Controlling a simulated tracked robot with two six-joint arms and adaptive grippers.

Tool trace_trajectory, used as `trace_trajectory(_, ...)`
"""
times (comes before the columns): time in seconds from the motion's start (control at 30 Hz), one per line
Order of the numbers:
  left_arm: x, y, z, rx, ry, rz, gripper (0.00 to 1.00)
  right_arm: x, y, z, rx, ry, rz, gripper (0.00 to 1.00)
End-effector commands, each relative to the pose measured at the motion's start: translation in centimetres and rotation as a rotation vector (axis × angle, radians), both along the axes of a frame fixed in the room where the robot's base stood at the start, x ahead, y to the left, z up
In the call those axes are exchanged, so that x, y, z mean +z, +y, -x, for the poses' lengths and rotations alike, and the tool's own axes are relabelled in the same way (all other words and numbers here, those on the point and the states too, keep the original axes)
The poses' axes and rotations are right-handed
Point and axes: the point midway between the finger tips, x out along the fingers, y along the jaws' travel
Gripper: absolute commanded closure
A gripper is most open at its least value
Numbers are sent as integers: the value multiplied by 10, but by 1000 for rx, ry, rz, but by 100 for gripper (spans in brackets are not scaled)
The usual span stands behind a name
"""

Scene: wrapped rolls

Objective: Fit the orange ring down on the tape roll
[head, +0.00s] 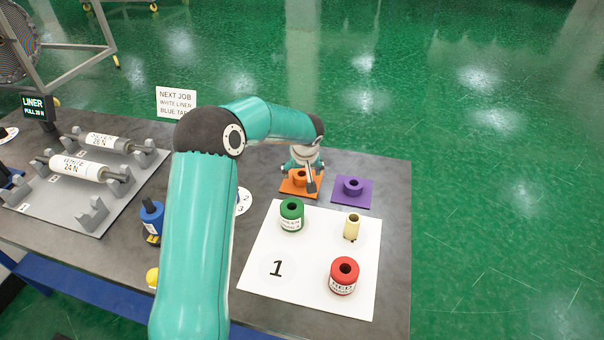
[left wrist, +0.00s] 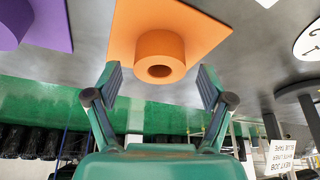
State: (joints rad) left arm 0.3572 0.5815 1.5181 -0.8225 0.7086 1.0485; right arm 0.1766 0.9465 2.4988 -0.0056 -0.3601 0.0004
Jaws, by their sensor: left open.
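The orange ring (head: 299,177) is a short orange cylinder with a hole, on a square orange base, near the table's far edge. In the left wrist view the orange ring (left wrist: 158,58) is large, centred between the fingertips. My left gripper (left wrist: 159,75) is open and empty, its fingers on either side of the ring with gaps. In the head view my left gripper (head: 309,182) partly covers the ring. No roll is labelled as tape; a slim cream roll (head: 352,227), a green roll (head: 291,215) and a red roll (head: 344,276) stand upright on a white board. My right gripper is not in view.
A similar purple piece (head: 353,190) lies right of the orange one. The white board (head: 322,297) has a circle marked 1. A blue roll (head: 152,217) stands left of my arm, and a grey rack (head: 60,207) with white rolls lies further left.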

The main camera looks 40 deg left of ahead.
Motion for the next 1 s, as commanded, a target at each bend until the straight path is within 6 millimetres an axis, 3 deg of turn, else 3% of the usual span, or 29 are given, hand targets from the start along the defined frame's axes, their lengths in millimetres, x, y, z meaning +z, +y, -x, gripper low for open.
trace_trajectory(0.2,-18,5,-4,-1,2,0,19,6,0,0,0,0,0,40)
trace_trajectory(0.4,-18,5,-5,0,0,0,19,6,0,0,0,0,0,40)
trace_trajectory(0.8,-18,5,-5,-1,0,-1,86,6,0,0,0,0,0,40)
trace_trajectory(1.0,-17,5,-5,-1,-2,-1,89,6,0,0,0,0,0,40)
